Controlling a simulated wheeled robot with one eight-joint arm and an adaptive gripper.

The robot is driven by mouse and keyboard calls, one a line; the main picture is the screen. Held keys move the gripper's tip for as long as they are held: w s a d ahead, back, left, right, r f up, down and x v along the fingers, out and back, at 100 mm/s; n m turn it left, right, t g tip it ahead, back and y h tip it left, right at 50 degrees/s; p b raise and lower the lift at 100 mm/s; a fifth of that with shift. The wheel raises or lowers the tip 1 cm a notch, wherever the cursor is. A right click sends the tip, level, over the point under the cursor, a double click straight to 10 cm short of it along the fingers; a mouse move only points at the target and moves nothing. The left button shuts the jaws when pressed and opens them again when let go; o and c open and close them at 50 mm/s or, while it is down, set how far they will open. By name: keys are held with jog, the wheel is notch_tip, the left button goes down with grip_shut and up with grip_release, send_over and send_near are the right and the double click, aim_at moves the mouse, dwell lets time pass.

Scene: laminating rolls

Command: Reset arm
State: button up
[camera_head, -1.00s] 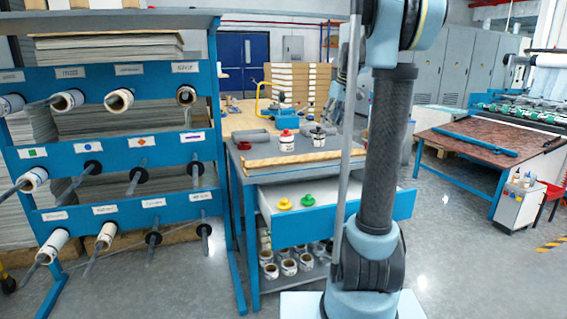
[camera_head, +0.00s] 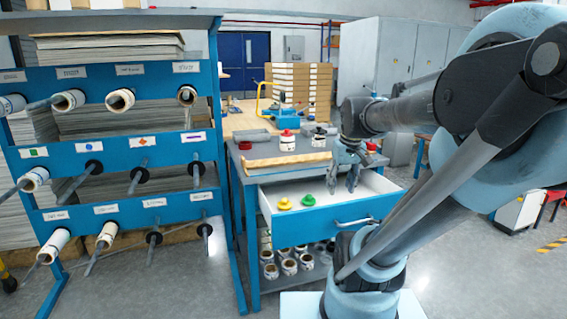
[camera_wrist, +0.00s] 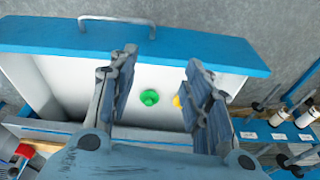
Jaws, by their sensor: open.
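My gripper (camera_head: 343,181) is open and empty over the right part of the open drawer (camera_head: 350,213) in the head view. In the wrist view my gripper (camera_wrist: 158,105) has its two fingers spread apart above the drawer (camera_wrist: 60,75). A green knob-like piece (camera_head: 308,200) and a yellow one (camera_head: 284,204) lie in the drawer, left of my gripper. In the wrist view the green piece (camera_wrist: 149,97) shows between the fingers, and the yellow piece (camera_wrist: 177,101) is partly hidden by the right finger.
A blue rack (camera_head: 130,213) with labelled rods and rolls stands at the left. The workbench (camera_head: 246,158) holds a red-topped container (camera_head: 287,140) and other items. Open floor (camera_head: 455,265) lies at the right.

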jog(key=s+f+m, duration=0.2)
jog(key=s+f, duration=0.8)
jog(key=f, duration=0.1)
jog(key=shift+s+d+h, duration=0.35)
jog(key=shift+d+h, duration=0.05)
jog(key=shift+f, duration=0.1)
jog(key=shift+w+f, duration=0.2)
jog(key=shift+w, duration=0.3)
